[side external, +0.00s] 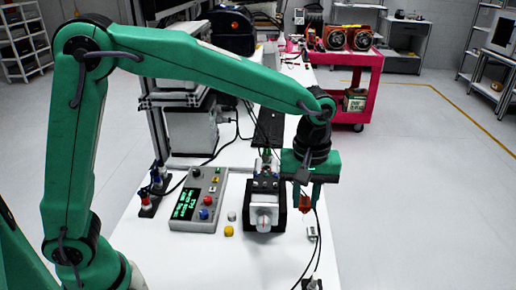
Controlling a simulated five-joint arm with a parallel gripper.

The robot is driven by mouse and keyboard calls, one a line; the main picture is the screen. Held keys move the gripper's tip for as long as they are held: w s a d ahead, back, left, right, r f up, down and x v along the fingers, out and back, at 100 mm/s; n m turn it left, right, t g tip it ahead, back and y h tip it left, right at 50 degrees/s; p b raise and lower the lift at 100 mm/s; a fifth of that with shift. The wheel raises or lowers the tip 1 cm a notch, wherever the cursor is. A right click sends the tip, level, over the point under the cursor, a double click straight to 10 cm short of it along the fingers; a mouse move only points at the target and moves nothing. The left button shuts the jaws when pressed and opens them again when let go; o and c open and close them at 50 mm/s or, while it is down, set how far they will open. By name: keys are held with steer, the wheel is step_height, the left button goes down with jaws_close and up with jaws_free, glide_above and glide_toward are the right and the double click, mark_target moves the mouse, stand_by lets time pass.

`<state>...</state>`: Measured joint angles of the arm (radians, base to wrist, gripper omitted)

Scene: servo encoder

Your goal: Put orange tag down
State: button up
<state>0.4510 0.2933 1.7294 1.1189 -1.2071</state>
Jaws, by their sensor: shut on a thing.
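My gripper (304,200) points down at the right side of the white table, just right of the black motor unit. Its two green fingers are shut on a small orange tag (305,204), which shows between the fingertips. The tag appears to be held above the table surface. The gap below it is hard to judge. The black motor unit (252,214) with a silver round front stands beside the gripper on its left.
A grey control box (208,188) with a green display and coloured buttons lies left of the motor unit. A yellow knob (229,231) and a small white-green block (312,233) are on the white table (190,265). Black cables run near the right edge. The front of the table is clear.

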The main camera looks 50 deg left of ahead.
steer(key=s+a+r, duration=0.2)
steer(key=s+r, duration=0.4)
steer(key=s, duration=0.3)
steer(key=shift+a+r, duration=0.15)
steer(key=shift+a, duration=0.1)
glide_above(265, 201)
step_height(265, 201, down, 7)
steer(key=shift+f, duration=0.1)
steer(key=shift+f, duration=1.95)
steer(key=shift+f, duration=0.1)
